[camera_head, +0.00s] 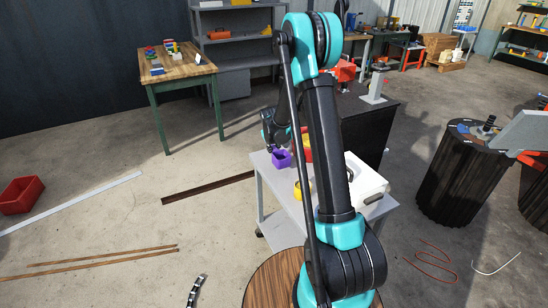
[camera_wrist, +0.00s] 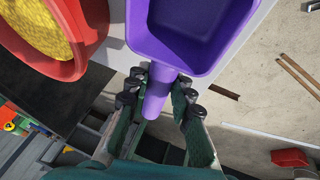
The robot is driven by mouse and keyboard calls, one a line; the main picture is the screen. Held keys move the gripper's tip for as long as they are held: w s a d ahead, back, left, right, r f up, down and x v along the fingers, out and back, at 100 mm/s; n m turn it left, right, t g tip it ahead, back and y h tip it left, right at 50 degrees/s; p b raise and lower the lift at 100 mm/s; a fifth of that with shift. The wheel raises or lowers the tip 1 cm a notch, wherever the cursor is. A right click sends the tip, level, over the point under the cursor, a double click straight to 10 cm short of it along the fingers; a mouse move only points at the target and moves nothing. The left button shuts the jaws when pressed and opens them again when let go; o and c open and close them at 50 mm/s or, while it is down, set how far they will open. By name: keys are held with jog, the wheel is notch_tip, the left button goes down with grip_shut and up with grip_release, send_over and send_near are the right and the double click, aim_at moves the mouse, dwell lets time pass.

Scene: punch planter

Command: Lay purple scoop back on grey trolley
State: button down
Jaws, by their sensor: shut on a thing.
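The purple scoop (camera_head: 281,158) is at the far left end of the grey trolley (camera_head: 268,184). The wrist view shows its open, empty bowl (camera_wrist: 187,28) pointing away from me. My gripper (camera_wrist: 160,90) is shut on the scoop's handle, with finger pads on both sides of it. In the head view my gripper (camera_head: 270,132) is small and dark, partly hidden behind my arm. The scoop is over or beside the trolley's edge; I cannot tell whether it touches the top.
A red container with yellow contents (camera_wrist: 38,30) stands close left of the scoop. A white box (camera_head: 367,184) and a yellow item (camera_head: 298,190) are also on the trolley. A dark cabinet (camera_head: 360,125) stands behind. A bare strip of trolley top shows at its left front.

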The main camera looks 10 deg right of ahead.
jog(key=shift+f, duration=2.3)
jog(key=c, duration=1.3)
grip_release()
